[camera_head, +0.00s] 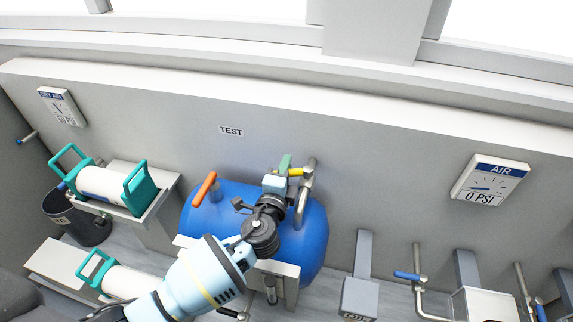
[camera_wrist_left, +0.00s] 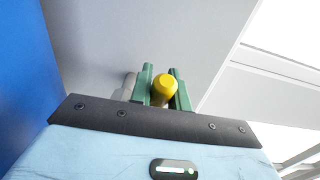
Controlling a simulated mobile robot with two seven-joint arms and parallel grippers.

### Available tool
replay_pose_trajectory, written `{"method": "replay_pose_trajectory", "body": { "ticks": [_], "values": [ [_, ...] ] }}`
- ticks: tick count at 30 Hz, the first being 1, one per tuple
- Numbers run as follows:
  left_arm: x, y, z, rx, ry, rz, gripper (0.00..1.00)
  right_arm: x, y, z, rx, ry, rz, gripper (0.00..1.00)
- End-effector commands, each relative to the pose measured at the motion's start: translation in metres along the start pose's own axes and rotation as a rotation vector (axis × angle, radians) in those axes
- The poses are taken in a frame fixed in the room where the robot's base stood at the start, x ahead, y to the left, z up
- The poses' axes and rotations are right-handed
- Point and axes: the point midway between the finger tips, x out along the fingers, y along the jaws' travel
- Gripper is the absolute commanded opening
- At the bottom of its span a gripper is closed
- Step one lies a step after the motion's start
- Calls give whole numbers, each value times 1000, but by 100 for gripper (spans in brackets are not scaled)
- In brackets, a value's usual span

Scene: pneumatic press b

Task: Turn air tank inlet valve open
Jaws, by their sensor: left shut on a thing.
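The blue air tank (camera_head: 312,242) stands against the wall in the middle of the head view; its blue side also shows at the left of the left wrist view (camera_wrist_left: 22,70). A yellow valve handle (camera_head: 296,171) is beside the grey metal pipe (camera_head: 306,185) at the tank's upper right. My left gripper (camera_head: 285,164) reaches over the tank with its green fingers at this handle. In the left wrist view, the fingers are shut on the yellow handle (camera_wrist_left: 163,91). An orange lever (camera_head: 205,188) is on the tank's upper left. My right gripper is out of view.
A TEST label (camera_head: 231,130) is on the grey wall. An AIR gauge reading 0 PSI (camera_head: 489,181) is at right. Teal-handled white cylinders (camera_head: 103,184) and a dark bin (camera_head: 77,222) are at left. Pipes with a blue lever (camera_head: 407,275) stand at lower right.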

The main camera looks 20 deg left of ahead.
Motion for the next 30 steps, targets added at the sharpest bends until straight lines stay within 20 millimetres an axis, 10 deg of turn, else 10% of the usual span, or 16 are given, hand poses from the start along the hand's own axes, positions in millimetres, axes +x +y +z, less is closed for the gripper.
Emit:
{"method": "replay_pose_trajectory", "body": {
  "ticks": [23, 24, 30],
  "values": [
    [-6, 0, -1, 0, -125, 0, 0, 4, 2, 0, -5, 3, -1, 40],
    [-6, 0, -1, 0, -125, 0, 22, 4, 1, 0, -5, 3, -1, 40],
    [-6, 0, -1, 0, -124, -1, 40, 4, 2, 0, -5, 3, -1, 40]
  ]
}}
